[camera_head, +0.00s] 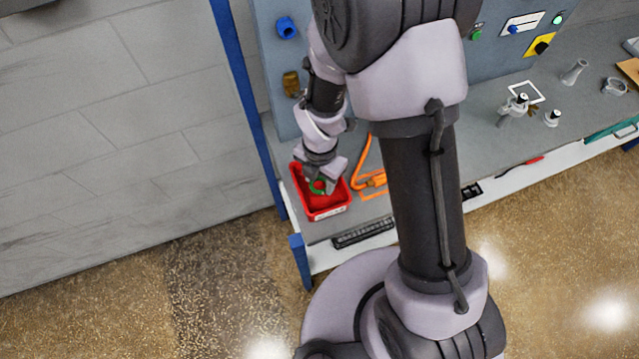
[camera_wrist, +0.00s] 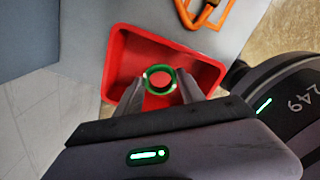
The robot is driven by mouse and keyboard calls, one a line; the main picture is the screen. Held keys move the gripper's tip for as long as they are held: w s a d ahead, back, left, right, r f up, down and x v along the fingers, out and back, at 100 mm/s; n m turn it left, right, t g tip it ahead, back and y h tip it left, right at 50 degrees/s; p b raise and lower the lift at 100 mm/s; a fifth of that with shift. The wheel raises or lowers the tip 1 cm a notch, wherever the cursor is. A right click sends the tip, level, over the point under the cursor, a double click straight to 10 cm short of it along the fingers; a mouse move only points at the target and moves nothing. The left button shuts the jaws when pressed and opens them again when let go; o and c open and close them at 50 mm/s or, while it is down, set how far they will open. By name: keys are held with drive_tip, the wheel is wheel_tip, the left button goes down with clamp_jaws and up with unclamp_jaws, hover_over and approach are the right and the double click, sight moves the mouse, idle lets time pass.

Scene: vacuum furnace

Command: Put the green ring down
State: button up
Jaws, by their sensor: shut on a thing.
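The green ring (camera_wrist: 160,81) is held between the two fingertips of my gripper (camera_wrist: 158,88) in the wrist view. The fingers are shut on its sides, and its hole faces the camera. In the head view the green ring (camera_head: 318,186) shows at the end of my gripper (camera_head: 320,184), over the red bin (camera_head: 325,210). The red bin also shows in the wrist view (camera_wrist: 118,60), its floor seen through and around the ring. I cannot tell how high the ring is above the bin floor.
An orange tool (camera_head: 368,181) lies on the bench just right of the red bin, and a black slotted strip (camera_head: 363,234) is at the front edge. White and metal fittings (camera_head: 516,103) stand further right. A blue post (camera_head: 243,95) rises left of the bin.

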sight(320, 183)
wheel_tip(320, 183, down, 3)
drive_tip(key=shift+b, duration=0.4)
drive_tip(key=shift+r, duration=0.15)
drive_tip(key=o, duration=1.3)
